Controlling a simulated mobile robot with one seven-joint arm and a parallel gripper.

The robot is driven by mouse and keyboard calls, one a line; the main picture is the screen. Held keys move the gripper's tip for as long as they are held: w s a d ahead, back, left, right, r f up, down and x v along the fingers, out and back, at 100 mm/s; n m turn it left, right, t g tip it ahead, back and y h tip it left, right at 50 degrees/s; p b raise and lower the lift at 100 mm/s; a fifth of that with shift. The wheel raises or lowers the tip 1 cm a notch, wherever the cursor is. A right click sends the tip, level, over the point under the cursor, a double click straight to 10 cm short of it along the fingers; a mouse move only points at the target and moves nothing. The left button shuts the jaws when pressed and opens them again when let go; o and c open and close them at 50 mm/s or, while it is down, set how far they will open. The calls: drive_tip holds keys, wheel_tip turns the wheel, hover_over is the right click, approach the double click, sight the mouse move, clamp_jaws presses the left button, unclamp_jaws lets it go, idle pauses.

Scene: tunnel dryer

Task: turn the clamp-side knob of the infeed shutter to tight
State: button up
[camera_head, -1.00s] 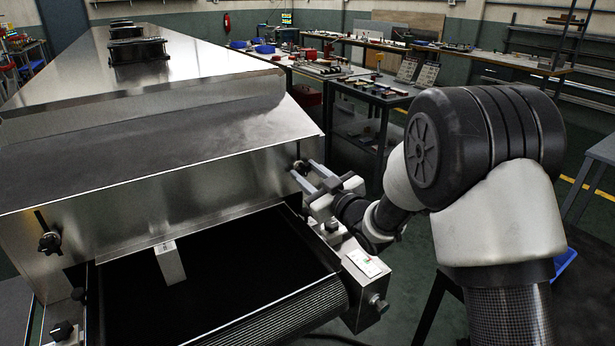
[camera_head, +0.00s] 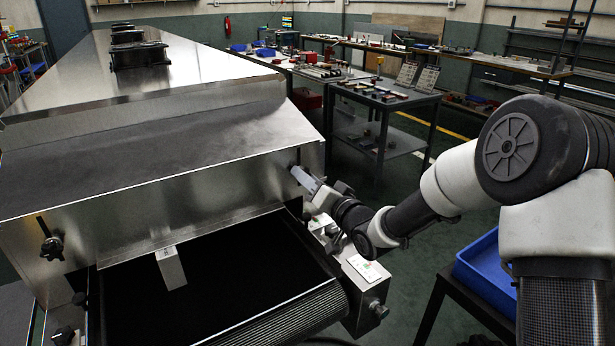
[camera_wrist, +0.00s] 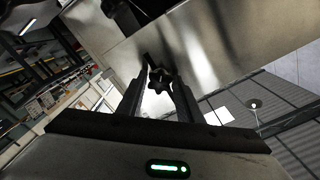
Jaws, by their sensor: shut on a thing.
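The infeed shutter (camera_head: 150,222) is a bare metal plate across the dryer's mouth, above the black belt. A dark star-shaped knob (camera_wrist: 159,78) on its right end sits between the fingertips of my gripper (camera_wrist: 160,86). The fingers are shut on the knob from its two sides. In the head view my gripper (camera_head: 302,176) reaches the plate's right end from the right, and its fingers mostly hide this knob. Another dark knob (camera_head: 51,247) is on the left end of the plate, with a short bar above it. I cannot read any tight mark.
The conveyor belt (camera_head: 240,265) runs under the shutter, with a small metal block (camera_head: 171,267) standing out in front of the plate. A belt side box (camera_head: 362,278) lies just below my gripper. A blue bin (camera_head: 487,272) is at the right. Benches with tools stand behind.

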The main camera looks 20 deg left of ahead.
drive_tip(key=shift+s+m+p, duration=0.1)
drive_tip(key=shift+m+p, duration=1.55)
drive_tip(key=shift+m, duration=3.45)
drive_tip(key=o, duration=1)
drive_tip(key=shift+o, duration=0.2)
drive_tip(key=p+v, duration=0.2)
drive_tip(key=v, duration=1.5)
drive_tip(key=shift+s, duration=0.2)
drive_tip(key=shift+d, duration=0.1)
